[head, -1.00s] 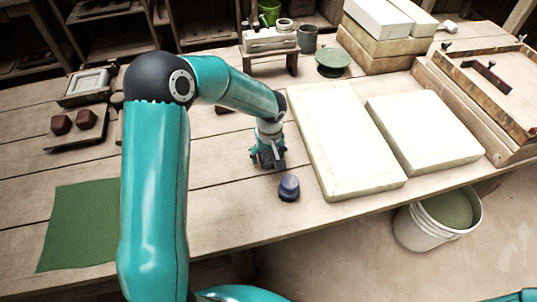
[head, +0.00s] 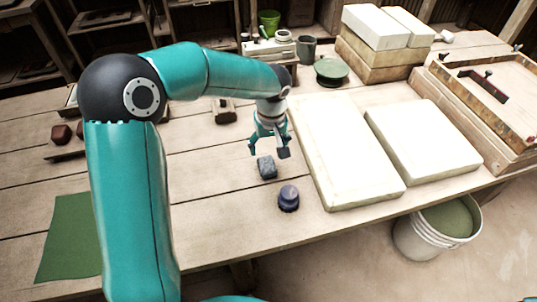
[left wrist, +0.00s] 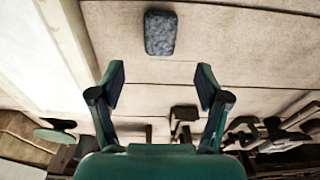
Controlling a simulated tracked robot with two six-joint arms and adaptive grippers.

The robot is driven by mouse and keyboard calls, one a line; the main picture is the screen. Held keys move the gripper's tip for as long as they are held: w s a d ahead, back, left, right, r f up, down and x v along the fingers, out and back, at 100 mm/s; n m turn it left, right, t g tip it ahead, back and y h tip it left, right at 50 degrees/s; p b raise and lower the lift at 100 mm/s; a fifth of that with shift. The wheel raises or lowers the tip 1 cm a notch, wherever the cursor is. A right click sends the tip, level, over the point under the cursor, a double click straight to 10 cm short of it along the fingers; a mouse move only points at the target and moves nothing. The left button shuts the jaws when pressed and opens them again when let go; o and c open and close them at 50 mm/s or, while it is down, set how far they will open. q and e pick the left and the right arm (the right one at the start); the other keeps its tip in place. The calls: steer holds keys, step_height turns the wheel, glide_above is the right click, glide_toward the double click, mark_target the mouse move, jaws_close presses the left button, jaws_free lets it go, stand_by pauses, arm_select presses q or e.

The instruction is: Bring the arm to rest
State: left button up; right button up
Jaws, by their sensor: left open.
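My left gripper (head: 268,152) is open and empty, raised above the wooden table in the head view. Its two spread fingers also show in the left wrist view (left wrist: 161,85). A dark blue-grey speckled block (head: 267,167) lies on the table just below the gripper, apart from its fingers. In the left wrist view the block (left wrist: 160,33) lies beyond the fingertips. My right gripper is not in view.
A dark blue knobbed piece (head: 288,198) stands near the table's front edge. Two pale slabs (head: 345,160) lie to the right. A green cloth (head: 70,240) lies at left. A white bucket (head: 420,240) stands below the front edge.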

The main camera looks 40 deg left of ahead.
arm_select(q)
steer(key=shift+s+r, duration=0.1)
steer(key=shift+r, duration=0.7)
steer(key=shift+d, duration=0.1)
